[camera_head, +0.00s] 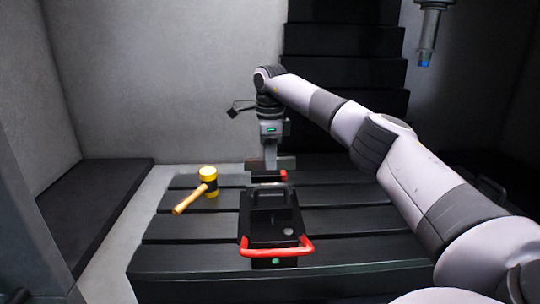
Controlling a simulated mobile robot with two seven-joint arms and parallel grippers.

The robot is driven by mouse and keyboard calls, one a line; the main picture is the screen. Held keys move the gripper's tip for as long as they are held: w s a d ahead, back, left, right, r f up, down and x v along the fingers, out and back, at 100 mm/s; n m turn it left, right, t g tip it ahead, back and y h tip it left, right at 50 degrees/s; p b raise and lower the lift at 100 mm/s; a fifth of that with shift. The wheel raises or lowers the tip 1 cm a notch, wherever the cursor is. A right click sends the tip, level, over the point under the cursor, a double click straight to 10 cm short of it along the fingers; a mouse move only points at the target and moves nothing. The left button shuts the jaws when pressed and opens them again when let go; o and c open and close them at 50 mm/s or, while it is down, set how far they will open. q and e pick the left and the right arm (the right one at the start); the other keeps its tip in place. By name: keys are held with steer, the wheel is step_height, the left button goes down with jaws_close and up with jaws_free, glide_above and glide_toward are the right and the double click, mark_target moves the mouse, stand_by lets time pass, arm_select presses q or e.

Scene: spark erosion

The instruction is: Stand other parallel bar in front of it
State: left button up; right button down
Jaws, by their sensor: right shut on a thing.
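My right gripper (270,158) comes down from the arm reaching in from the right, over the back part of the slotted black table. It is shut on a thin grey-brown bar (288,163), which runs left to right with its ends showing on either side of the fingers. I cannot tell whether the bar touches the table, and no second bar can be made out clearly. A black block (258,225) with a red handle (304,248) and a black upright handle is in front of the gripper. My left gripper is not in view.
A mallet with a yellow head (208,174) and wooden handle lies left of the black block. The slotted table (185,229) is bare at its front left. A tool head with a blue tip (425,58) hangs at the upper right. Grey walls stand behind and left.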

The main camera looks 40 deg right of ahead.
steer(key=shift+f+b, duration=0.55)
steer(key=shift+f, duration=4.15)
steer(key=c, duration=1)
jaws_free()
steer(key=shift+f, duration=0.15)
steer(key=shift+a+f, duration=0.1)
steer(key=shift+f, duration=0.05)
step_height(320, 180, up, 12)
steer(key=shift+f+p, duration=0.25)
steer(key=shift+p, duration=0.3)
